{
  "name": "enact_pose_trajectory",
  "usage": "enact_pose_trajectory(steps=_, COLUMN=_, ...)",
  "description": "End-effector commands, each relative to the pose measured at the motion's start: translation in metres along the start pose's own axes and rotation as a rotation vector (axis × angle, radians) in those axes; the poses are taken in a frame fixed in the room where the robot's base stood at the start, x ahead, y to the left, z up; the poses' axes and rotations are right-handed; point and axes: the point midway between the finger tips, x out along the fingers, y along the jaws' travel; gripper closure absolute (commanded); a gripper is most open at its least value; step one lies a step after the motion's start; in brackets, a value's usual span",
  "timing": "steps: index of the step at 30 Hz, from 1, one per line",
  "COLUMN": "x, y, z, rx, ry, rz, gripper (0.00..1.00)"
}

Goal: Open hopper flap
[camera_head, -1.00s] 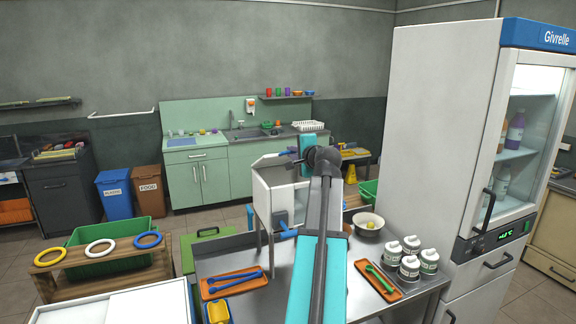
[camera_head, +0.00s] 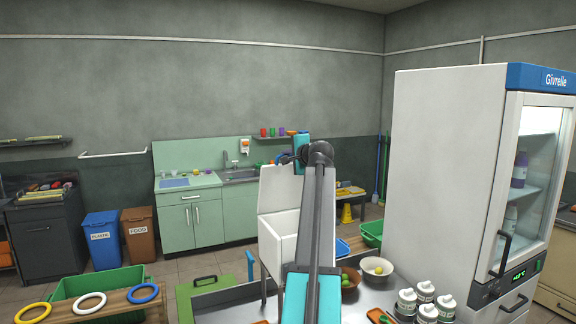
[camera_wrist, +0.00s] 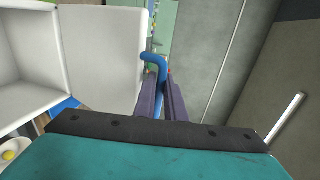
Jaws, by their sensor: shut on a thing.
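The hopper is a white open box (camera_head: 281,236) on the metal table, and its inside also shows in the wrist view (camera_wrist: 25,70). Its white flap (camera_head: 282,187) stands raised, about upright, above the back of the box. In the wrist view the flap (camera_wrist: 105,60) is beside the fingers, with the blue handle (camera_wrist: 156,62) at its edge. My gripper (camera_wrist: 162,88) has its dark fingers shut on the blue handle. In the head view my arm hides the fingers and part of the hopper.
A brown bowl with limes (camera_head: 349,279) and a white bowl (camera_head: 377,270) stand right of the hopper. White jars (camera_head: 425,293) and a tall fridge (camera_head: 446,180) are farther right. A rack with rings (camera_head: 90,303) is at the left.

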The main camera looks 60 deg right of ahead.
Motion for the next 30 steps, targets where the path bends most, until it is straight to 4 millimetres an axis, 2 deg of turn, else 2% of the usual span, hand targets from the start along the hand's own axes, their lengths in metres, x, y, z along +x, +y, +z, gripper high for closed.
enact_pose_trajectory(steps=1, x=0.01, y=-0.004, z=-0.002, rx=0.004, ry=-0.002, rz=0.001, gripper=1.0)
enact_pose_trajectory(steps=6, x=0.033, y=-0.015, z=-0.003, rx=0.004, ry=-0.001, rz=0.001, gripper=1.0)
enact_pose_trajectory(steps=15, x=0.065, y=-0.025, z=-0.002, rx=0.005, ry=-0.001, rz=0.0, gripper=1.0)
enact_pose_trajectory(steps=21, x=0.076, y=-0.028, z=-0.002, rx=0.005, ry=0.0, rz=0.0, gripper=1.0)
enact_pose_trajectory(steps=30, x=0.078, y=-0.029, z=-0.001, rx=0.005, ry=0.0, rz=-0.001, gripper=1.0)
